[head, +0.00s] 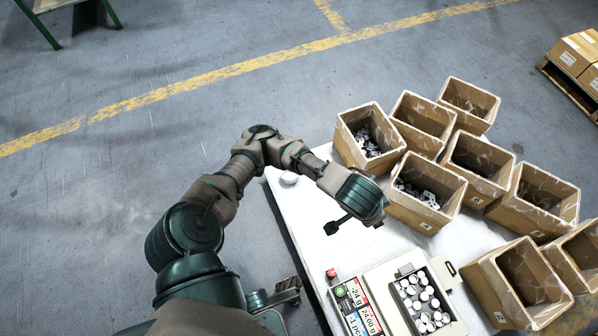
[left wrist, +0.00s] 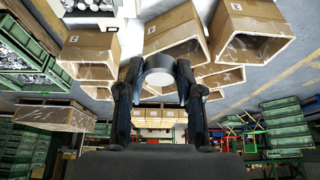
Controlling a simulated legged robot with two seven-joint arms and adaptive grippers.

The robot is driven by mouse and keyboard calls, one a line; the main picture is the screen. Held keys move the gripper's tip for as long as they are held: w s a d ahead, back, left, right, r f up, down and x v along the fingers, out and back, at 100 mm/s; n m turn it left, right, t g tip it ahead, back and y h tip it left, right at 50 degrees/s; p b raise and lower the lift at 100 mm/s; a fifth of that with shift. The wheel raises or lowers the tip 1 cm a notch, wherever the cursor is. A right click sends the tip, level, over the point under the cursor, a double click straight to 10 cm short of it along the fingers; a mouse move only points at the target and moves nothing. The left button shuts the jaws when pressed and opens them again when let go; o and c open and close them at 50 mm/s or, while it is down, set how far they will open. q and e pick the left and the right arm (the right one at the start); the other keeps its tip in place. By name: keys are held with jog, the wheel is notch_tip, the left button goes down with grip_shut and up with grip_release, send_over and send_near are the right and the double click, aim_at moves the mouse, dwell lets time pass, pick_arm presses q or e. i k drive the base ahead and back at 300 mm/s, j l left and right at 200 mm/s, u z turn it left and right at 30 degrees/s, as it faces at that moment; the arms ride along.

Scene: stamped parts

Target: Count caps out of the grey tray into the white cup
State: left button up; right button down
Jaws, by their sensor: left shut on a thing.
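The grey tray (head: 401,272) holds several white caps (head: 422,298) and sits on a counting scale at the front of the white table. It also shows at the top edge of the left wrist view (left wrist: 88,14). My left gripper (head: 352,226) is above the table, behind the tray. In the left wrist view its fingers (left wrist: 160,66) are shut on a white round piece (left wrist: 160,77), which looks like a cap. The head view does not show this piece. A small white round thing (head: 288,178) by the table's left edge may be the white cup.
Several cardboard bins (head: 425,217) fill the table's back and right side; some hold metal parts. The scale's display (head: 360,302) reads -24 g, 24.00 g and -1 pcs. The white table (head: 308,213) is bare around the scale's far left side.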

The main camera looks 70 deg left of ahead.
aim_at(290, 178)
jog(key=k+j+u, duration=0.2)
jog(key=u, duration=0.25)
jog(key=k+j+u, duration=0.2)
jog(key=j+u, duration=0.25)
jog(key=l+u, duration=0.1)
jog(key=u, duration=0.5)
jog(key=i+j, duration=0.4)
jog(key=i+z, duration=0.1)
jog(key=z, duration=0.35)
jog(key=i+j+z, duration=0.1)
jog(key=z, duration=0.35)
jog(key=j+z, duration=0.15)
jog(key=z, duration=0.3)
jog(key=i+j, duration=0.05)
